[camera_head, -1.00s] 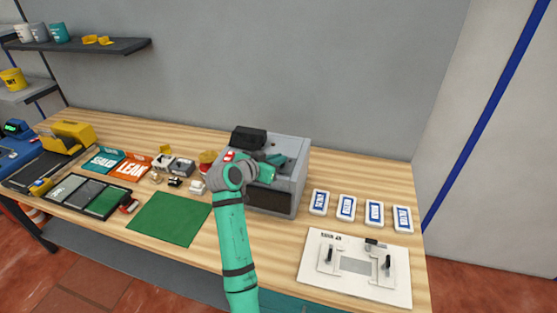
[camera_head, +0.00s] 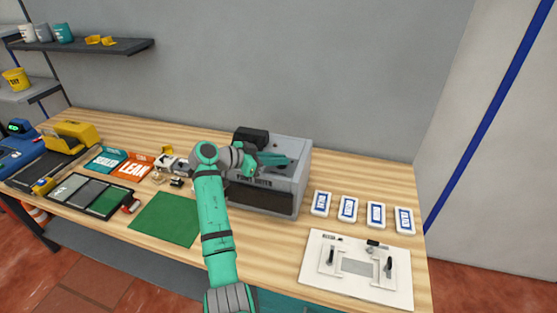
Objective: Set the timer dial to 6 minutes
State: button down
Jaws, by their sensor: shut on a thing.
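A grey box-shaped machine (camera_head: 290,203) with a dark front panel and lettering on its front edge stands at the middle of the bench. My gripper (camera_head: 285,161) is at the top of this machine, its green body lying low over it and pointing right. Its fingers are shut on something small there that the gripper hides. I cannot make out the timer dial or its setting. My arm covers the left side of the machine.
A black block (camera_head: 251,138) sits at the machine's back left. Right of the machine are several white labelled pieces (camera_head: 348,208) and a white board with black clamps (camera_head: 318,282). A green mat (camera_head: 163,219) and small parts lie to the left.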

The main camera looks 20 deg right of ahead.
jog(key=shift+s+f, duration=0.1)
jog(key=shift+f, duration=0.25)
jog(key=c, duration=1.9)
grip_release()
jog(key=shift+o, duration=0.2)
jog(key=shift+a+r, duration=0.1)
jog(key=shift+r, duration=0.05)
jog(key=shift+a+r, duration=0.15)
jog(key=shift+a, duration=0.05)
jog(key=v, duration=1)
